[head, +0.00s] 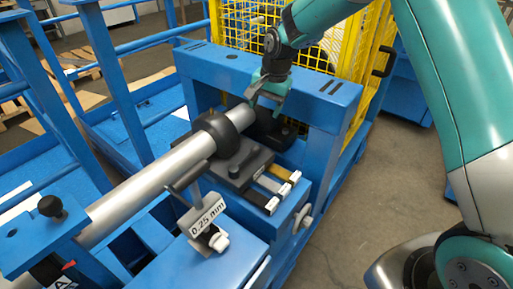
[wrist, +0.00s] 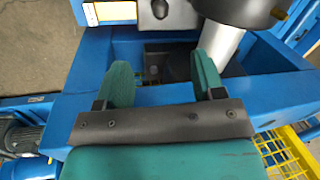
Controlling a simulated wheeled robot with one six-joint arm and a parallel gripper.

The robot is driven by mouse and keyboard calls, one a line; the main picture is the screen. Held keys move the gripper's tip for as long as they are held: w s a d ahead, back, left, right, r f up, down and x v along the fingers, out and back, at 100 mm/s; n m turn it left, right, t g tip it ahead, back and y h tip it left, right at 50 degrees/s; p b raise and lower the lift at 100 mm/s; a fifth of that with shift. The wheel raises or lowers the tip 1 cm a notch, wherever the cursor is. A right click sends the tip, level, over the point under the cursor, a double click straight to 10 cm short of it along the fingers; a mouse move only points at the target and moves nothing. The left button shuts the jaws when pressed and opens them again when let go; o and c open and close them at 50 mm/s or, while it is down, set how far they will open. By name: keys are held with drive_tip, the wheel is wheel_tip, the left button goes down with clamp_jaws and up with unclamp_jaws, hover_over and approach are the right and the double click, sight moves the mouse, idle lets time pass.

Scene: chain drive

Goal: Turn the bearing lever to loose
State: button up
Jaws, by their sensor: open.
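A silver shaft (head: 150,190) runs diagonally through a black bearing collar (head: 225,127) on the blue machine frame. A dark lever-like handle (head: 243,157) lies on the dark plate beside the collar; I cannot read any loose or tight marking on it. My gripper (head: 266,97) hangs over the far crossbeam, above and behind the collar, apart from the handle. In the wrist view my gripper (wrist: 163,70) has its two green fingers spread with nothing between them. The shaft (wrist: 226,46) and collar (wrist: 238,8) show beyond the right finger.
Several tagged blocks (head: 276,187) sit right of the dark plate. A sign reading 0.25 mm (head: 207,216) stands in front. The blue crossbeam (head: 310,90) lies under my arm, with a yellow mesh guard (head: 365,40) behind it. Floor at right (head: 370,190) is clear.

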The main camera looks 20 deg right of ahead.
sight(256, 147)
drive_tip(key=shift+m, duration=0.4)
drive_tip(key=w+f, duration=0.1)
drive_tip(key=f, duration=0.5)
drive_tip(key=w+a+f+p, duration=0.1)
drive_tip(key=f, duration=0.5)
drive_tip(key=w+f+p, duration=0.1)
drive_tip(key=f, duration=0.5)
drive_tip(key=shift+w+a+f, duration=0.2)
drive_tip(key=shift+w+a, duration=0.05)
drive_tip(key=shift+a, duration=0.1)
clamp_jaws()
